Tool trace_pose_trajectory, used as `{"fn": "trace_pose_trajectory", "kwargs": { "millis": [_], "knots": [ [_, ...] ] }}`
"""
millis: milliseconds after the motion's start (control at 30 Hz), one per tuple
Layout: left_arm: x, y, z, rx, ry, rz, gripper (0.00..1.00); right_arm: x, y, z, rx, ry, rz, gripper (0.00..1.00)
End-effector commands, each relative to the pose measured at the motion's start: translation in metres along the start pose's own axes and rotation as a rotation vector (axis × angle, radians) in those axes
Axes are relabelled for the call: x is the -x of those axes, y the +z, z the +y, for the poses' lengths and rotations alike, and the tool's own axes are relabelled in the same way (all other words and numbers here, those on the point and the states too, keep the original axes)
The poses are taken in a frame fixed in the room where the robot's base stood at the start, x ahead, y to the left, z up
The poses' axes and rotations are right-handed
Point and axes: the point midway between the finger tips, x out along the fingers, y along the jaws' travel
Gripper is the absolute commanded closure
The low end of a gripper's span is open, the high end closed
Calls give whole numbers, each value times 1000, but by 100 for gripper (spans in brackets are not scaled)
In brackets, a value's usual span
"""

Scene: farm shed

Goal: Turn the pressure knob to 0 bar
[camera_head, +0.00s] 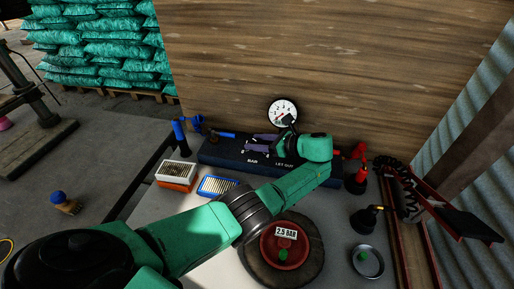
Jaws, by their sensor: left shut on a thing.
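My left arm reaches from the bottom left to a dark blue console (228,154) by the wooden wall. The left gripper (254,143) is over the top of the console, its purplish fingers pointing left. It is shut on what seems to be the pressure knob, which is mostly hidden between the fingers. A round white pressure gauge (282,108) stands behind it; its needle is too small to read. A red wheel (291,252) with a dark tyre lies on the table, labelled 2.5 BAR. My right gripper is out of view.
A red and black bottle (360,177), a black can (363,222) and a round metal dish (368,261) are at the right. A red pump-like frame (425,195) borders the table.

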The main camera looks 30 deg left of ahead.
Motion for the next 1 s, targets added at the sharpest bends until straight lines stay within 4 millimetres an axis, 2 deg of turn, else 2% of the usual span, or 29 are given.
{"fn": "trace_pose_trajectory", "kwargs": {
  "millis": [433,467,500,533,867,1000],
  "knots": [
    [0,0,0,6,13,2,100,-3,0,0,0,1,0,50],
    [0,0,0,6,13,2,42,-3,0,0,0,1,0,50],
    [0,0,0,6,13,2,27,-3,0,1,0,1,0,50],
    [0,0,0,6,13,2,16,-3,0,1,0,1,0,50],
    [0,1,0,5,12,1,16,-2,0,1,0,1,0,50],
    [-1,8,0,5,13,1,16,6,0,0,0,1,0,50]
  ]
}}
